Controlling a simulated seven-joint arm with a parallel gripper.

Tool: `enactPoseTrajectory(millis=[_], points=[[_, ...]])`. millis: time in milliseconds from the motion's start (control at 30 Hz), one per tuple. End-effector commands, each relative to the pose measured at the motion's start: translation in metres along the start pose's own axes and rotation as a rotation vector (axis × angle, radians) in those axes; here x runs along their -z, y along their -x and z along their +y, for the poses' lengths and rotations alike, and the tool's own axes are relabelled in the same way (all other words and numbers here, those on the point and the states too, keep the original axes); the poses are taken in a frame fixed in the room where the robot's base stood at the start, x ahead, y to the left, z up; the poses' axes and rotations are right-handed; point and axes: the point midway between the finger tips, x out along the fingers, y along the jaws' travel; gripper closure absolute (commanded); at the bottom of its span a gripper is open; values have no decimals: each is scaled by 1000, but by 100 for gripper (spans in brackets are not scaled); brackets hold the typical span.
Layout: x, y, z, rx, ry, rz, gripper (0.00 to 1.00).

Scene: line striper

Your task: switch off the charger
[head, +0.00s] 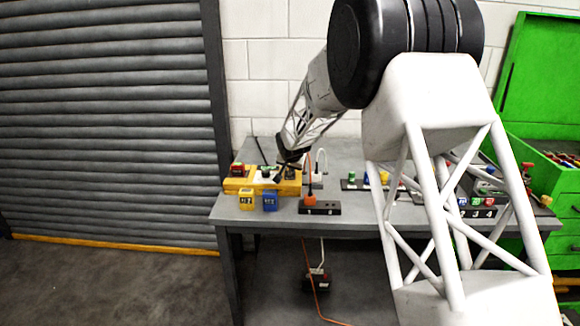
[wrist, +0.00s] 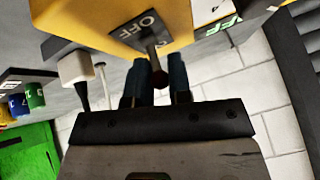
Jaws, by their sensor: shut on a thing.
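The yellow charger (head: 290,188) stands on the left part of the grey workbench. It also fills the top of the wrist view (wrist: 100,12). A dark plate marked OFF (wrist: 135,28) is on it, with a short dark switch lever (wrist: 153,48) standing out from the plate. My gripper (wrist: 160,75) is at the lever, with its two fingers on either side of the lever's rounded end and shut on it. In the head view my gripper (head: 283,172) is small and dark above the charger, and the lever cannot be made out there.
A yellow battery (head: 246,200) and a blue battery (head: 270,202) stand in front of the charger. A dark power strip (head: 325,208) with an orange plug (head: 309,197) lies to their right. My arm hides part of the bench's right side. A green cabinet (head: 545,90) stands at right.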

Motion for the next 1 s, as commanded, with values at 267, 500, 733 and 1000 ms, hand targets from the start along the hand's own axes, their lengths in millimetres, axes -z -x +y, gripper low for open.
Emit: enactPoseTrajectory(millis=[267,500,733,1000], points=[[-1,1,0,8,2,28,100],[-1,1,0,8,3,29,100],[-1,1,0,8,3,29,62],[-1,0,0,7,3,28,57]])
